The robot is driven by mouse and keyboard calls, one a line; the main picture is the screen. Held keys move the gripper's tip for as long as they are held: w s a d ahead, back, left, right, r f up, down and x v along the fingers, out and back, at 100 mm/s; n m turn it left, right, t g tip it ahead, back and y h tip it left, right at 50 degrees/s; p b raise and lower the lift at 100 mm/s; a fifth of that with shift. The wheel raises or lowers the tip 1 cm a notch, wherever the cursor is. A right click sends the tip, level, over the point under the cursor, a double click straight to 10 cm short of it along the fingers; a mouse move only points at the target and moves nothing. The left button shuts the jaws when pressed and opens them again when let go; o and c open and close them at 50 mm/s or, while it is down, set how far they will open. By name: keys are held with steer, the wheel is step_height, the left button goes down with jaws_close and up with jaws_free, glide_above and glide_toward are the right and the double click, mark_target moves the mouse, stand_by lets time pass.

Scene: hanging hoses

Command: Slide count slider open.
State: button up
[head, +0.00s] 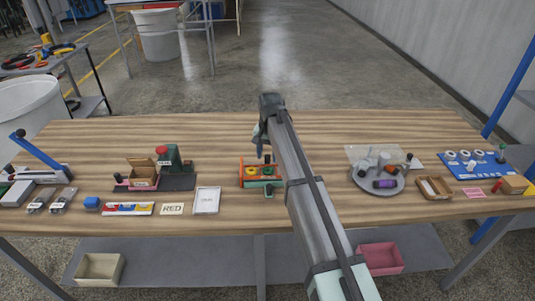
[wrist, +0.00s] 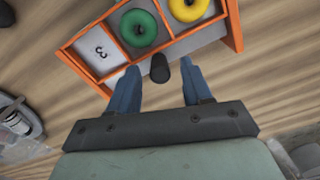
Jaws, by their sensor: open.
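The count slider looks to be the orange-framed box (head: 251,184) in the middle of the table; its orange frame also fills the top of the wrist view (wrist: 235,30). Inside it are a green ring (wrist: 138,28), a yellow ring (wrist: 188,8) and a pale tile marked 3 (wrist: 100,50). A black knob (wrist: 160,68) stands at its edge in the wrist view. My gripper (wrist: 161,78) is open, with one blue finger on each side of the knob and gaps between them. In the head view my gripper (head: 262,148) is over the box's far side.
Left of the box are a white framed card (head: 207,200), a RED card (head: 172,209) and a green machine (head: 172,160) on a dark base. Right of my arm is a round grey tray (head: 377,183) with small items. Bare wood lies behind the box.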

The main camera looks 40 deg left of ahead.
steer(key=shift+c, duration=0.5)
jaws_close()
